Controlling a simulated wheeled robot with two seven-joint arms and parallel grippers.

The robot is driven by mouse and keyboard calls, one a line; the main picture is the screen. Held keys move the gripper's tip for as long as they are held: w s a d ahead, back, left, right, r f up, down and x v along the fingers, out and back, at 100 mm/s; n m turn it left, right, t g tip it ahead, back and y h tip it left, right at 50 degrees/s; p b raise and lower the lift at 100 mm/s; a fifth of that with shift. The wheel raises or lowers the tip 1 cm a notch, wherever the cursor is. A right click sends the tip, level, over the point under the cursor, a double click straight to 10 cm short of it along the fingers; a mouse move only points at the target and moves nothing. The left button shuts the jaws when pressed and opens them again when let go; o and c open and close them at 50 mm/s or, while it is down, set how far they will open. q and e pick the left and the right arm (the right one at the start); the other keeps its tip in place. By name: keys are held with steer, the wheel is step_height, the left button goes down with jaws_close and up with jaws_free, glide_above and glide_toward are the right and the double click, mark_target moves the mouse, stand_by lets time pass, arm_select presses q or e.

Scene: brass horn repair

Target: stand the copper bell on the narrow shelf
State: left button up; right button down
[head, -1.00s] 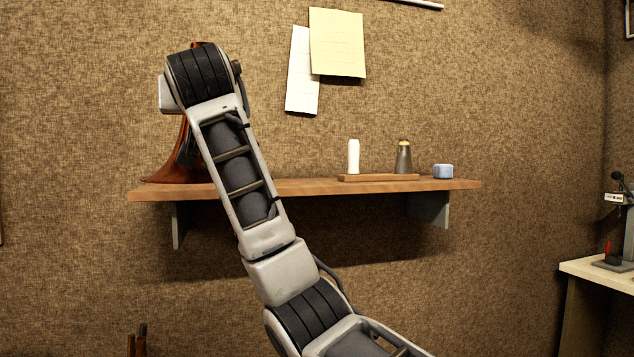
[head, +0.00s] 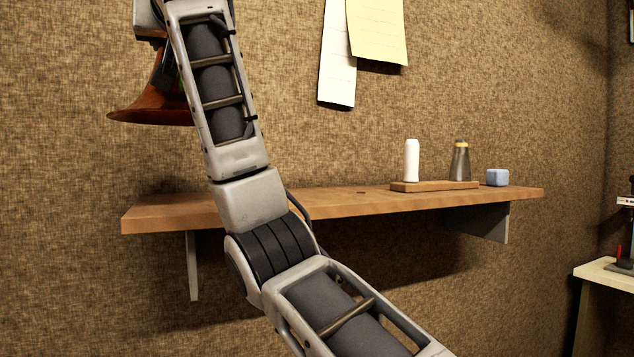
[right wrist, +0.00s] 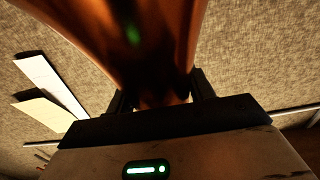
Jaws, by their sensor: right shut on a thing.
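The copper bell (head: 150,108), reddish brown with its flared mouth down, is at the upper left of the head view. It appears upright, and its rim shows clear above the left part of the narrow wooden shelf (head: 335,208). My right arm covers its right side. In the right wrist view the bell (right wrist: 150,40) fills the upper middle, and my right gripper (right wrist: 162,94) is shut on its narrow end. In the head view that gripper is mostly hidden by my arm. My left gripper is not in view.
On the shelf's right part a small wooden tray (head: 434,186) bears a white bottle (head: 411,161) and a dark, brass-topped bottle (head: 460,162). The shelf's left part looks clear where visible. Papers (head: 377,30) hang on the wall above.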

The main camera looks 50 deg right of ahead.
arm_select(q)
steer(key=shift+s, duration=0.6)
arm_select(e)
steer(key=d+f, duration=1.2)
steer(key=d, duration=0.1)
steer(key=shift+w+d+f, duration=0.15)
steer(key=shift+d+f, duration=0.1)
steer(key=shift+d, duration=0.15)
steer(key=c, duration=0.6)
jaws_free()
steer(key=shift+f, duration=0.1)
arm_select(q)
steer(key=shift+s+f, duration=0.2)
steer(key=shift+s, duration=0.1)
arm_select(e)
steer(key=shift+o, duration=0.2)
arm_select(q)
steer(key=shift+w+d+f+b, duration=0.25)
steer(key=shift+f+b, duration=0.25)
steer(key=shift+b, duration=0.7)
arm_select(e)
steer(key=v, duration=1.2)
